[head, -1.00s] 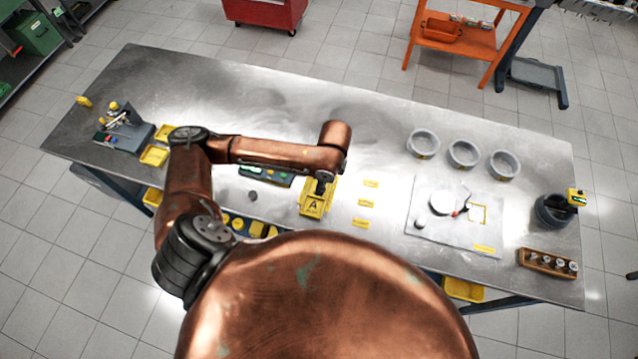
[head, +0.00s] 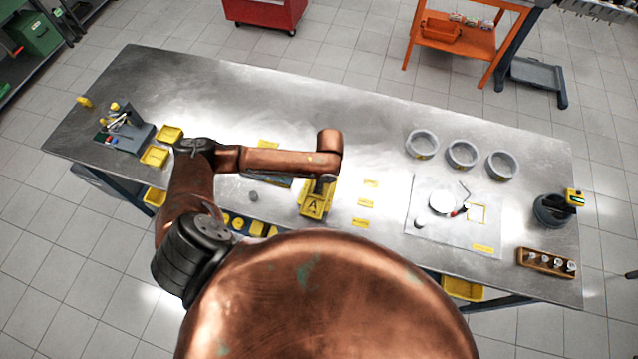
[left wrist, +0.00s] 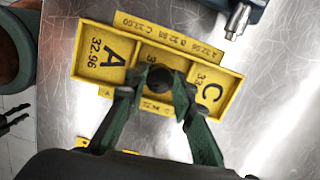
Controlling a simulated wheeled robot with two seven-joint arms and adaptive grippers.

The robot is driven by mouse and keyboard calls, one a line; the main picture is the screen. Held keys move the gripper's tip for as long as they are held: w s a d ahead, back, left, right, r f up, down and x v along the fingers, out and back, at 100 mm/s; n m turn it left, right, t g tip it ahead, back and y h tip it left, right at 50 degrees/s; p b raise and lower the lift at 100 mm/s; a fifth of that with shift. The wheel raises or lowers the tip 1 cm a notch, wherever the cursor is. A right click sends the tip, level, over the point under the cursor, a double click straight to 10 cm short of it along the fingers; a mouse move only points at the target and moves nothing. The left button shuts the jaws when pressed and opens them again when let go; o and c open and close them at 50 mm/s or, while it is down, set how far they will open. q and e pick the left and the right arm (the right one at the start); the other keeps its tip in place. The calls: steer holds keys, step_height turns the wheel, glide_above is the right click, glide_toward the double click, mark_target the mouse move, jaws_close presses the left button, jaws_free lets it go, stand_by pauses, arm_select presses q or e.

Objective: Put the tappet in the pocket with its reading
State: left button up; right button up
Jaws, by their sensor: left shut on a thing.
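The yellow tray (left wrist: 93,45) has pockets in a row, marked A with 32.96 on the left and C on the right in the left wrist view. It also shows in the head view (head: 314,207). My left gripper (left wrist: 158,83) is shut on the dark round tappet (left wrist: 160,77) at the middle pocket. Tappet and fingers cover that pocket's marking, and I cannot tell whether the tappet touches its floor. In the head view my left gripper (head: 322,184) is over the tray, and the tappet is hidden. My right gripper is not in view.
A metal tool tip (left wrist: 238,20) lies behind the tray. A small grey round part (head: 252,196) is left of the tray. Yellow labels (head: 364,203) lie to its right, then a white sheet with parts (head: 460,235) and three grey rings (head: 462,154).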

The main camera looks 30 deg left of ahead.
arm_select(q)
steer(key=shift+f, duration=0.1)
steer(key=o, duration=0.8)
step_height(320, 180, up, 12)
steer(key=d, duration=0.1)
steer(key=shift+w+d+b, duration=0.2)
steer(key=shift+b, duration=0.15)
